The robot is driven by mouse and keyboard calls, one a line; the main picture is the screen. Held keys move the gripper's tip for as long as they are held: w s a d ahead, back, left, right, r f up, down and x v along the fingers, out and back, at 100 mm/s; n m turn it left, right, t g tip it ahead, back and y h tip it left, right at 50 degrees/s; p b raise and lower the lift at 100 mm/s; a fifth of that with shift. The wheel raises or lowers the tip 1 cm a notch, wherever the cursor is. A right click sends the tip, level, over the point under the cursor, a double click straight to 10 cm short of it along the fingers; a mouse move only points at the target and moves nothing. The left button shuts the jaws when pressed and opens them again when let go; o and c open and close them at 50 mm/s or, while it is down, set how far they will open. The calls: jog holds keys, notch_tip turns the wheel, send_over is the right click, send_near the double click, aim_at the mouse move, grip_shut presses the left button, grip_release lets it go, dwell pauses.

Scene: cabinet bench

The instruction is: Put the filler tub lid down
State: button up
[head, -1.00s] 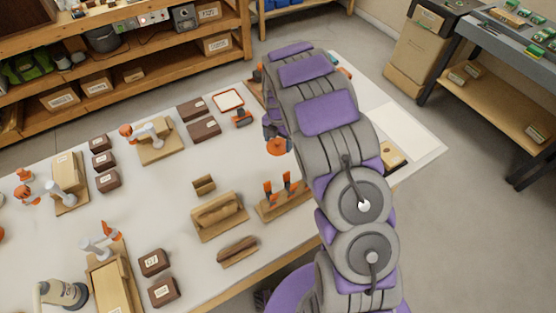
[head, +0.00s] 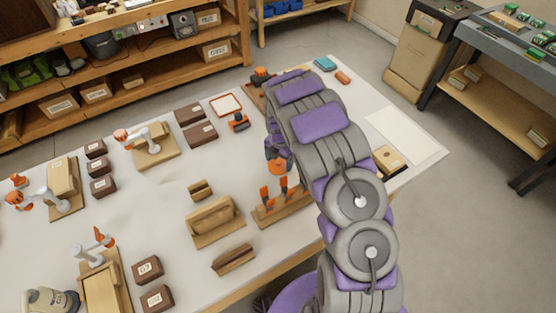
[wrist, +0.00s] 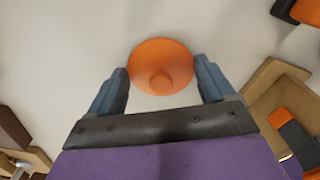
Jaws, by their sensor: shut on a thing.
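The orange filler tub lid (head: 279,165) is a round disc at the end of my arm in the head view. In the wrist view the lid (wrist: 161,58) shows with its round knob toward my gripper, between the fingertips. My gripper (wrist: 162,80) is shut on the lid, one blue-grey finger on each side. Pale bench top shows beyond the lid. I cannot tell whether the lid touches the bench. In the head view my gripper (head: 277,150) is partly hidden by my arm. I cannot make out the filler tub.
A wooden rack with orange-handled tools (head: 283,203) stands close in front of the lid. Wooden blocks (head: 214,221) lie to its left. Dark boxes (head: 200,133), a red-framed tray (head: 226,105) and an orange-black tool (head: 239,121) lie behind. Bare bench (head: 165,205) is at left.

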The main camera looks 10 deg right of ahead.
aim_at(280, 160)
jog(key=o, duration=0.9)
jog(key=shift+d, duration=0.3)
jog(key=shift+c, duration=0.2)
jog(key=shift+a, duration=0.5)
notch_tip(280, 160, up, 11)
jog(key=p, duration=0.3)
jog(key=s+d+r+m, duration=0.2)
jog(key=s+r+m, duration=0.65)
jog(key=r, duration=0.35)
jog(key=s+r+m, duration=0.3)
jog(key=s+m, duration=0.3)
jog(key=s, duration=0.5)
jog(key=s+a+r+m+g, duration=0.1)
jog(key=s+r+m, duration=0.2)
jog(key=s+m, duration=0.3)
jog(key=s+a+r+m, duration=0.1)
jog(key=s+r+m, duration=0.2)
jog(key=s, duration=1.4)
jog(key=m, duration=0.3)
jog(key=shift+r+g, duration=0.4)
